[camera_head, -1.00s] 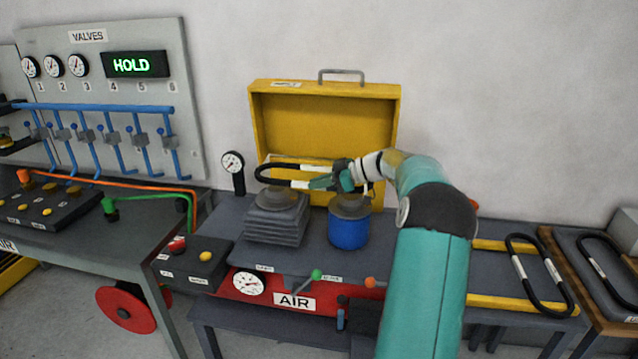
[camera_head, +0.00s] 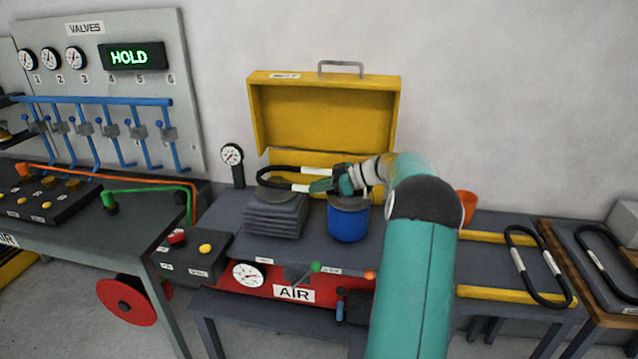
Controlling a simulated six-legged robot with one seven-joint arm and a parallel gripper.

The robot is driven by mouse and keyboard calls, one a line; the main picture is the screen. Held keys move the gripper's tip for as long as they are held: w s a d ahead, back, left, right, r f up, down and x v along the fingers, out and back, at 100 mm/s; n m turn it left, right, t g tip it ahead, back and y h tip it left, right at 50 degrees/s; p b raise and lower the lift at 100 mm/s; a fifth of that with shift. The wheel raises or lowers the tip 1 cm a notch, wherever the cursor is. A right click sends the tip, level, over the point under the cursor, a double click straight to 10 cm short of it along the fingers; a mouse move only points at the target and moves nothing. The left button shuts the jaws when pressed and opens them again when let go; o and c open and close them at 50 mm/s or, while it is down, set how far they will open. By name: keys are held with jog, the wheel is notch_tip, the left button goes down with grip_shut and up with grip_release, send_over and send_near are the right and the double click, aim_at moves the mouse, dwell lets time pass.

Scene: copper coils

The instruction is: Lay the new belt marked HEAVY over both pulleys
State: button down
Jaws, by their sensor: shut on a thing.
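My gripper (camera_head: 343,182) is shut on a black belt (camera_head: 262,177) with white labels, at the belt's right part. The belt is a long loop held roughly level over the grey finned block (camera_head: 274,216) and the blue cylinder (camera_head: 348,226). The label lettering is too small to read. A grey round pulley top (camera_head: 349,203) shows on the blue cylinder, just below my gripper. I cannot tell whether the belt touches either pulley.
A yellow open-lidded case (camera_head: 325,118) stands behind. Another black belt (camera_head: 517,262) lies on the right between yellow rails, and one (camera_head: 588,250) on a wood-edged board. A gauge (camera_head: 232,155) stands left of the belt. An orange cup (camera_head: 467,205) is right of my arm.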

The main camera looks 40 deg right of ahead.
aim_at(327, 193)
jog(key=shift+f, duration=1.55)
jog(key=shift+f, duration=0.15)
jog(key=c, duration=1.5)
grip_release()
jog(key=shift+s, duration=0.1)
jog(key=shift+o, duration=0.5)
jog(key=shift+f, duration=0.1)
jog(key=v, duration=1.4)
jog(key=shift+r, duration=0.3)
jog(key=shift+a, duration=0.1)
